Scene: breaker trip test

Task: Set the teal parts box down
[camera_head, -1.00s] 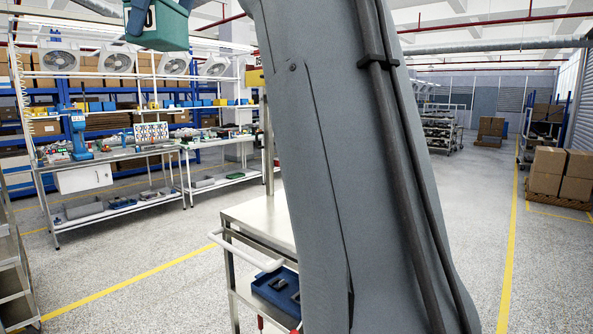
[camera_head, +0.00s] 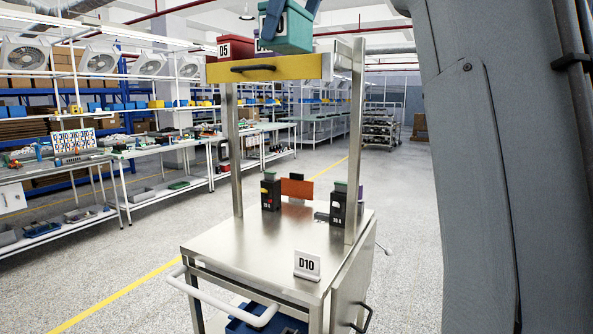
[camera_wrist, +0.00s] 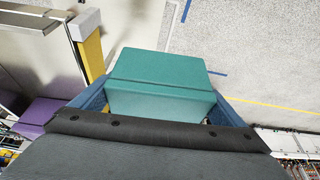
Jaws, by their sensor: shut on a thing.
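The teal parts box (camera_head: 293,32) is at the top of the head view, tilted, with its upper part cut off by the frame edge. My gripper (camera_head: 290,8) has blue fingers on either side of it and is shut on it. In the wrist view the teal box (camera_wrist: 160,75) sits between the blue fingers of my gripper (camera_wrist: 160,108). In the head view the box overlaps the right part of a yellow-fronted shelf (camera_head: 300,66) on a steel cart. I cannot tell whether it touches the shelf.
A red box (camera_head: 236,47) labelled D5 stands on the shelf's left. The cart top (camera_head: 270,245) below holds black devices (camera_head: 338,208), an orange panel (camera_head: 297,191) and a D10 sign (camera_head: 307,265). Uprights (camera_head: 354,140) carry the shelf. Open floor lies to the right.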

